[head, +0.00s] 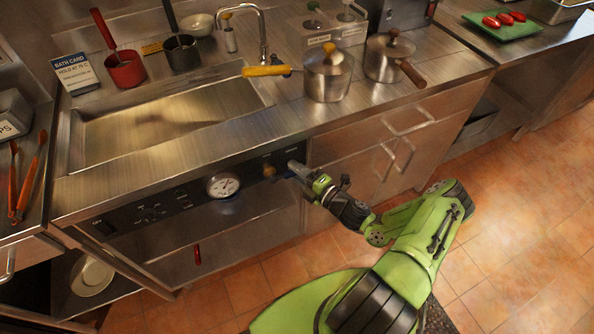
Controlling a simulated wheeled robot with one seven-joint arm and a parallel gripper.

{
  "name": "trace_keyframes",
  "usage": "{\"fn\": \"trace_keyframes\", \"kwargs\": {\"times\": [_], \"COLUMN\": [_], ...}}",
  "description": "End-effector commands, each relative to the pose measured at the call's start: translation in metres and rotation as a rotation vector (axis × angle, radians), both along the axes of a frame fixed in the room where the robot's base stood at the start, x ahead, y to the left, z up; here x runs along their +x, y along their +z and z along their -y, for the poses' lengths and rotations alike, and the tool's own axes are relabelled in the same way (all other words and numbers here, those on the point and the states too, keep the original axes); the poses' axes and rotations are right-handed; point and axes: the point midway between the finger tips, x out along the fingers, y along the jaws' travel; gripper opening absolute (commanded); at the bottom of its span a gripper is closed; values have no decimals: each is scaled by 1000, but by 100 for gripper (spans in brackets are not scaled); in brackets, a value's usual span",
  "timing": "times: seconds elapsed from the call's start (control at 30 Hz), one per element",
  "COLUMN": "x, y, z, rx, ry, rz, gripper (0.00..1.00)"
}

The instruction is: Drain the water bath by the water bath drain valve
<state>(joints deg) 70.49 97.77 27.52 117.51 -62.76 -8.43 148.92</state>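The water bath (165,122) is a rectangular steel basin sunk into the counter at left. On the dark front panel (150,210) below it sit a round dial gauge (223,185) and, near the right end, a small brass-coloured fitting (269,171). A small red handle (197,254) shows lower down on the cabinet front. I cannot tell for certain which part is the drain valve. My gripper (295,171) is at the right end of the panel, just right of the brass fitting. Its fingers are too small to show whether they are open or touching anything.
A yellow-handled pot (327,76) and a brown-handled pot (388,55) stand on the counter right of the bath. A red pot (124,69), a dark pot (182,53) and a bath card (76,73) stand behind it. The tiled floor (540,220) at right is clear.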

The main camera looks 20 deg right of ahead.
Motion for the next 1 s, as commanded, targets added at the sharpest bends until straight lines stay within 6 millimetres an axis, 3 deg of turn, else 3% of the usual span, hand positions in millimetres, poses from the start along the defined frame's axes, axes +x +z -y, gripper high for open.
{"fn": "trace_keyframes", "kwargs": {"times": [0.1,0.43,0.8,1.0], "x": [0,-8,-98,-135], "y": [0,2,1,0], "z": [0,4,46,61], "rx": [0,-1,-1,-3], "ry": [0,-2,-7,-3], "rz": [2,3,2,2], "gripper": [49,49,49,49]}}
